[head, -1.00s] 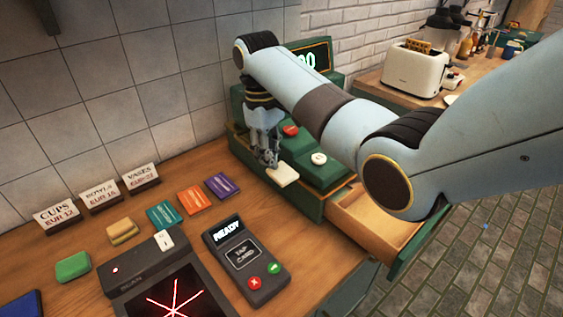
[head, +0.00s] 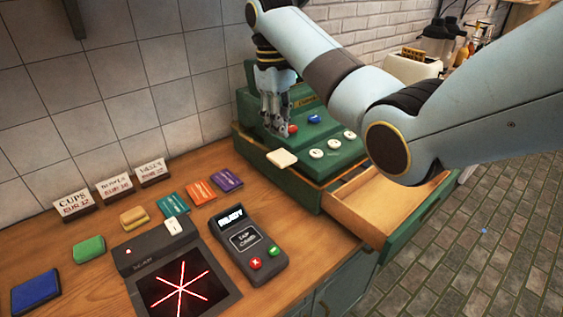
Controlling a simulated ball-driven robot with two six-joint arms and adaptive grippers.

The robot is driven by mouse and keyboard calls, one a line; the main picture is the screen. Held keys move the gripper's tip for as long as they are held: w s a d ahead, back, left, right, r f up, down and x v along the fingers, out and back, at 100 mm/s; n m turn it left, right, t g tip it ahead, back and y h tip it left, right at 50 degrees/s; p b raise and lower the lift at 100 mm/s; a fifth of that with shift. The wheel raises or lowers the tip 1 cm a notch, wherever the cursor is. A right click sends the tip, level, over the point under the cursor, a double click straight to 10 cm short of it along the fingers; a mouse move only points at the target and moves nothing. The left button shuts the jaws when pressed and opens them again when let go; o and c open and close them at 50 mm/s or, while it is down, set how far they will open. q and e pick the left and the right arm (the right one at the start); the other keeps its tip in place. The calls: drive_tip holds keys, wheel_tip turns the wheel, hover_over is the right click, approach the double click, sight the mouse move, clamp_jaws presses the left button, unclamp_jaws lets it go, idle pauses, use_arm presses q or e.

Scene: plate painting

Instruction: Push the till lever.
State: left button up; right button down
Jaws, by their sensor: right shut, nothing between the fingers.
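The green till (head: 322,163) stands at the back of the wooden counter, with its drawer (head: 372,205) pulled open at the front right. A cream flat-ended piece (head: 282,158), which looks like the till lever, sticks out at the till's left front. My right gripper (head: 278,132) points down over the left part of the till, behind the cream piece and apart from it in the picture. It is shut and empty, close to a red button (head: 292,129). Whether its tips touch the till I cannot tell. My left gripper is out of view.
A card reader (head: 247,244), a scanner (head: 180,285) and several coloured blocks and cards lie on the counter left of the till. Price signs (head: 115,187) stand by the tiled wall. A toaster (head: 411,66) is at the back right.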

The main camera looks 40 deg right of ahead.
use_arm(q)
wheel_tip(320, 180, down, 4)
drive_tip(key=b, duration=0.4)
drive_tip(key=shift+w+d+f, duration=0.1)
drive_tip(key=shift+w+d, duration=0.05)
use_arm(e)
drive_tip(key=s+a+f+m+t, duration=0.1)
drive_tip(key=s+a+f+t, duration=0.2)
drive_tip(key=s+f, duration=1.8)
drive_tip(key=s+a, duration=0.1)
drive_tip(key=s, duration=0.2)
drive_tip(key=shift+a+m+h, duration=0.15)
drive_tip(key=shift+m+h, duration=0.15)
drive_tip(key=shift+m, duration=0.1)
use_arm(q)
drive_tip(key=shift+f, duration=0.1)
use_arm(e)
drive_tip(key=shift+f, duration=0.1)
